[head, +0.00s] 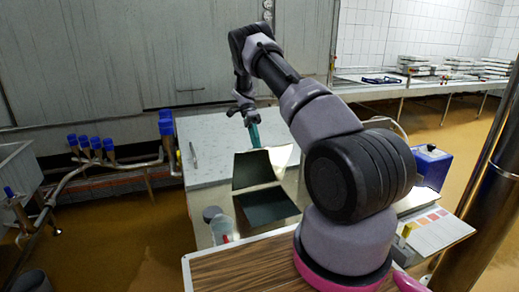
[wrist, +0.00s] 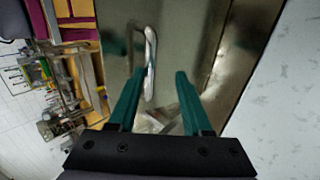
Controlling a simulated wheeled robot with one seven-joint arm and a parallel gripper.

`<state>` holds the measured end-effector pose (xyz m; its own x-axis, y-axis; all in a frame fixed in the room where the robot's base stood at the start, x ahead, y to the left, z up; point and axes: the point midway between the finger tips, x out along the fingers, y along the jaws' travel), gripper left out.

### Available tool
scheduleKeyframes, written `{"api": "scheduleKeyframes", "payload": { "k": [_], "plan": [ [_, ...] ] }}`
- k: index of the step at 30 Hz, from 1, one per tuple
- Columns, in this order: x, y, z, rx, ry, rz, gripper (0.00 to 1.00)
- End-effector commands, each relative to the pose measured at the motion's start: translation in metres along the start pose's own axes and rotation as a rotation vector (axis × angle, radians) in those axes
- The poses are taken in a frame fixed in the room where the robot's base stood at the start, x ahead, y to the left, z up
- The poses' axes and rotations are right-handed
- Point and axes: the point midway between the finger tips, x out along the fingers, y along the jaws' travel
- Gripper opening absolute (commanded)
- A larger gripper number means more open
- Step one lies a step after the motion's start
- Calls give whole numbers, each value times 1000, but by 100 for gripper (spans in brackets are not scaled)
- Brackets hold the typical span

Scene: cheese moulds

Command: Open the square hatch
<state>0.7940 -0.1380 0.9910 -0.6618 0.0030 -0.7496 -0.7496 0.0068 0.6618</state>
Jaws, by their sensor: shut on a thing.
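The square hatch has a grey metal lid (head: 253,169) that stands tilted up from the worktop in the head view. A dark square opening (head: 268,206) shows in front of it. My gripper (head: 254,132), with green fingers, is at the lid's upper edge. In the wrist view the lid's metal face (wrist: 185,35) fills the middle, with a slim bright handle (wrist: 150,60) on it. My gripper (wrist: 160,72) has its two fingers on either side of the handle's line and is shut on it. The exact contact is hard to see.
The light worktop (head: 205,150) surrounds the hatch. A cup (head: 222,228) stands at its front left, and a blue container (head: 431,165) at the right. Pipes with blue valves (head: 95,148) run along the left. A bench (head: 420,85) with stacked moulds is at the back right.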

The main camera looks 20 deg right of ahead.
Motion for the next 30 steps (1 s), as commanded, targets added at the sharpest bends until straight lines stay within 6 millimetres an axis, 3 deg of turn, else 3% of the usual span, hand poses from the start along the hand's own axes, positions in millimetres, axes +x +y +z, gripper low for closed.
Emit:
{"api": "scheduleKeyframes", "payload": {
  "k": [1,12,30],
  "plan": [
    [9,-11,1,-10,3,37,0],
    [-7,-34,1,-11,0,147,0],
    [-14,-46,1,-6,0,150,0]
  ]
}}
